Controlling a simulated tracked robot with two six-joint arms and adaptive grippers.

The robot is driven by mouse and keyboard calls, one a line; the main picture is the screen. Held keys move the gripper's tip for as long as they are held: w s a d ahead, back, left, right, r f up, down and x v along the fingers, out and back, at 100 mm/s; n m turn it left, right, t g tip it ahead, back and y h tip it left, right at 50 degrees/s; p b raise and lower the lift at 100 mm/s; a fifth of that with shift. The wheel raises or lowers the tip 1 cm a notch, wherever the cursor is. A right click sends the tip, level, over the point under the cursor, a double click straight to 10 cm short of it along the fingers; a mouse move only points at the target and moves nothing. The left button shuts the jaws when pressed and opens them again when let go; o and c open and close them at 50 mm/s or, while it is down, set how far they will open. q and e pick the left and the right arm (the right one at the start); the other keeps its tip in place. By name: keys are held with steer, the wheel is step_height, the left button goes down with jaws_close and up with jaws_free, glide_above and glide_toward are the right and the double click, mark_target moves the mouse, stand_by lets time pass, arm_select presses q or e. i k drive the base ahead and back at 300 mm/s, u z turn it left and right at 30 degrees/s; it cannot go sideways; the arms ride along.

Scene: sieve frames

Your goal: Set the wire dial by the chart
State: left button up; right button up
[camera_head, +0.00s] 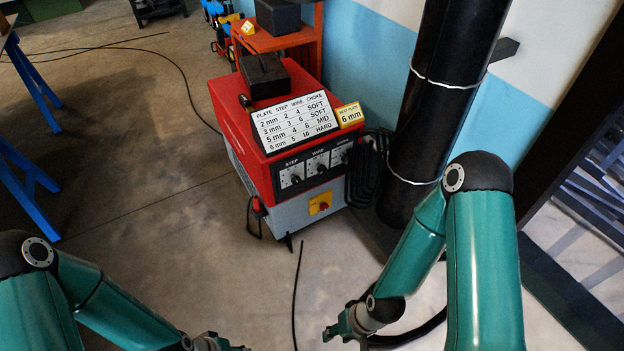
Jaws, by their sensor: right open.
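A red and grey welding machine (245,160) stands mid-view with three dials on its dark front panel. The left dial (291,178) is under the label STEP. The middle dial (317,165) and right dial (341,155) have labels too small to read surely, and no pointer setting is clear. The chart (295,122) leans on top, with columns PLATE, STEP, WIRE, CHOKE; its 6 mm row reads 5, 10, HARD. A yellow tag (349,115) beside it reads 6 mm. My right gripper (338,332) is open and empty, low in front of the machine. My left gripper (228,346) is partly cut off at the bottom edge.
A yellow plate with a red switch (320,204) sits below the dials. A thick black pipe (432,100) and coiled black cable (366,170) stand right of the machine. A cable (297,290) crosses the floor. An orange shelf (305,45) is behind; floor at left is mostly clear.

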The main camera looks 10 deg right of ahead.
mark_target(321, 169)
steer(key=z, duration=0.15)
steer(key=i, duration=0.9)
steer(key=u, duration=0.05)
